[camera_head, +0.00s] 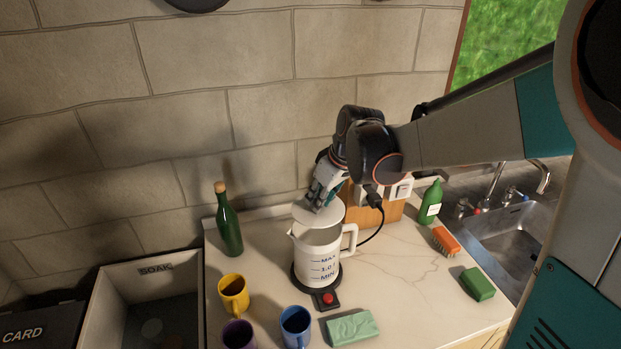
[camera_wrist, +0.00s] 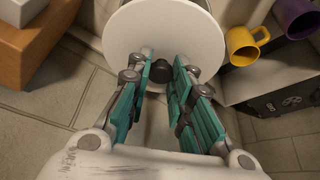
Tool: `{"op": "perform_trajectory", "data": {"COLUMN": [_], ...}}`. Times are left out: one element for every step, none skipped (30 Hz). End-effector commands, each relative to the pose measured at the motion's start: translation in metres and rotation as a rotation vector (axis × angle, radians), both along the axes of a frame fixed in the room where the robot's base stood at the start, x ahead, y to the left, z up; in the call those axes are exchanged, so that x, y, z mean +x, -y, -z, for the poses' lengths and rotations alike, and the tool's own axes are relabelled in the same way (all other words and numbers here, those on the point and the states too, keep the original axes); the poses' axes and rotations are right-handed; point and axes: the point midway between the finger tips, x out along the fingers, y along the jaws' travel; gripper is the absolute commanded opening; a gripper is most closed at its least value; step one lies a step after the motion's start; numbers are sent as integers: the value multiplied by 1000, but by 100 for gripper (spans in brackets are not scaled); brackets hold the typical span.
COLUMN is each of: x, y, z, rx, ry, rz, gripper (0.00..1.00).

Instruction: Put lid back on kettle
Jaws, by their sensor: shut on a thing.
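The white kettle (camera_head: 316,265) with MAX and MIN marks stands upright on its dark base (camera_head: 297,281), handle to the right. Its open top shows below the lid. The white round lid (camera_head: 330,216) is in the air above the kettle's opening, apart from it and a little toward the wall. My gripper (camera_head: 318,197) is shut on the lid's dark knob. In the wrist view my gripper (camera_wrist: 165,72) has its teal fingers on either side of the knob, and the lid (camera_wrist: 130,35) spreads beyond them. The lid hides most of the kettle there.
A yellow mug (camera_head: 232,296), a blue mug (camera_head: 296,328) and a purple mug (camera_head: 238,335) stand in front of the kettle. A green bottle (camera_head: 229,225) is at left. A wooden block (camera_head: 388,212) with a socket and cord stands behind.

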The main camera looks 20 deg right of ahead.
Motion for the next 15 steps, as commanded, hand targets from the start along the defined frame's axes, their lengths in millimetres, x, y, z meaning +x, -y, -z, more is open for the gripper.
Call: {"op": "perform_trajectory", "data": {"x": [0,0,0,0,0,0,0,0,0,0,0,0,0,0,0], "y": [0,0,0,0,0,0,0,0,0,0,0,0,0,0,0], "z": [0,1,1,2,2,4,5,6,9,11,13,15,18,20,24], "rx": [0,0,0,0,0,0,0,0,0,0,0,0,0,0,0], "ry": [0,0,0,0,0,0,0,0,0,0,0,0,0,0,0], "rz": [0,0,0,0,0,0,0,0,0,0,0,0,0,0,0], "gripper": [0,0,0,0,0,0,0,0,0,0,0,0,0,0,0]}}
